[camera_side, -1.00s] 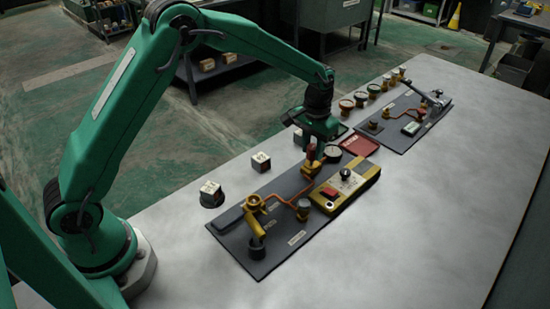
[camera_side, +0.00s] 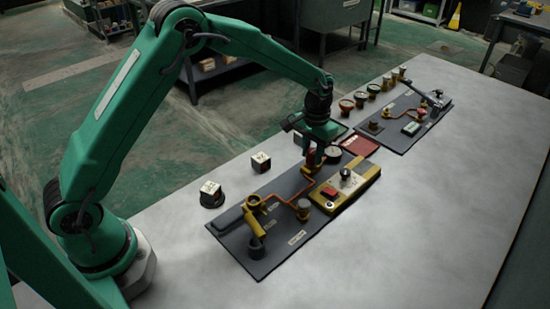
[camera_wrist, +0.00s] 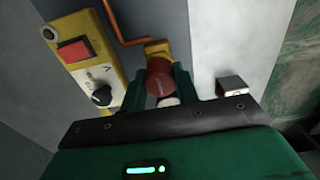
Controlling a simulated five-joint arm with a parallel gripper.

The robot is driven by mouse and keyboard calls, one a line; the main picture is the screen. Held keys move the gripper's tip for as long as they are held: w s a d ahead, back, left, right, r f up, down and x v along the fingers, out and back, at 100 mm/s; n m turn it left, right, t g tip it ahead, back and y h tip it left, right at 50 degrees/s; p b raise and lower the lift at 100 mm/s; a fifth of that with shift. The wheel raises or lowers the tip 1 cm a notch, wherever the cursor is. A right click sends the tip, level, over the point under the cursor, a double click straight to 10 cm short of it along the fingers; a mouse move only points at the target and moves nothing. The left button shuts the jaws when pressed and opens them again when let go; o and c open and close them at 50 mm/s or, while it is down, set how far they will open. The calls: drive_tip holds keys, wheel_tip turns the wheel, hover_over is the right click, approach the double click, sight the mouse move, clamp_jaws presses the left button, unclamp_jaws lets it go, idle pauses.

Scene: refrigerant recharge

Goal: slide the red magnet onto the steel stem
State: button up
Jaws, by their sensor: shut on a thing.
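The red magnet (camera_wrist: 159,78) is a round red piece between my gripper's two green fingers in the wrist view. My gripper (camera_wrist: 168,88) is shut on it. In the side view my gripper (camera_side: 313,163) points down over the far end of the dark grey board, low above the fittings, with a bit of red showing at the fingers. A brass fitting (camera_wrist: 157,49) shows just beyond the magnet in the wrist view. The steel stem cannot be made out; the magnet and fingers cover that spot. I cannot tell whether the magnet is around the stem.
A yellow box (camera_side: 346,187) with a red button and a dark knob lies close beside the fingers. A round gauge (camera_side: 332,154) and a red tray (camera_side: 361,145) are near. Two cubes (camera_side: 261,162) (camera_side: 211,194) stand left of the board. The table's right side is clear.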

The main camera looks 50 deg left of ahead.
drive_tip(key=shift+f, duration=0.3)
drive_tip(key=o, duration=1.3)
drive_tip(key=shift+o, duration=0.2)
drive_tip(key=shift+r, duration=3.5)
drive_tip(key=shift+r, duration=0.1)
